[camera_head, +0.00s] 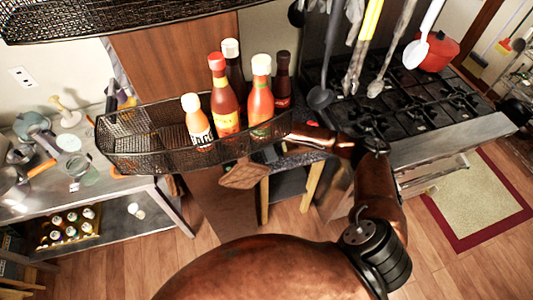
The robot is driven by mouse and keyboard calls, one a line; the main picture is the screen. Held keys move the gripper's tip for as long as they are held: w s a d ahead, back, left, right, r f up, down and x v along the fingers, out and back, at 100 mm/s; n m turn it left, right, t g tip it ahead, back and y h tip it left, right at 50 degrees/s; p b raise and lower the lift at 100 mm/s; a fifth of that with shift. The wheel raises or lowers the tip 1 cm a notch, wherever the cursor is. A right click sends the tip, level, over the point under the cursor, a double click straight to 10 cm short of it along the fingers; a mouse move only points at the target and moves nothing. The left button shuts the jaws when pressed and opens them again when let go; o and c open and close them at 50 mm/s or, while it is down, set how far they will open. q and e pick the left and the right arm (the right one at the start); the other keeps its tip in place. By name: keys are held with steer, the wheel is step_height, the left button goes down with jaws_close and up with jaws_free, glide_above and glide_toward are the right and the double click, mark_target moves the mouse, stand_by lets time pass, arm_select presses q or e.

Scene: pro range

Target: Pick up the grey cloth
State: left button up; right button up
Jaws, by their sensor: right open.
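I cannot single out the grey cloth with certainty. A pale grey, cloth-like strip (117,62) hangs by the wall above the left counter. Another light grey, crumpled piece (354,12) hangs among the utensils at the top. My right arm rises from the bottom centre, bends, and reaches left behind the wire basket. My right gripper (300,137) is at its end, partly hidden by the basket rim, apart from both grey pieces. It is open, with no cloth seen in it. My left gripper is not in view.
A black wire basket (150,158) holding several sauce bottles is close in front of the right gripper. A brown textured, flat piece (245,175) shows below it. A black stove (410,110) with a red pot (438,50) stands right. Utensils hang above. Open floor shows at lower right.

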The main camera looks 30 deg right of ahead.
mark_target(269, 150)
steer(key=f, duration=0.6)
steer(key=shift+w+d, duration=0.3)
steer(key=shift+w, duration=0.1)
steer(key=shift+c, duration=0.2)
steer(key=c, duration=1.2)
step_height(269, 150, up, 10)
steer(key=shift+r, duration=0.1)
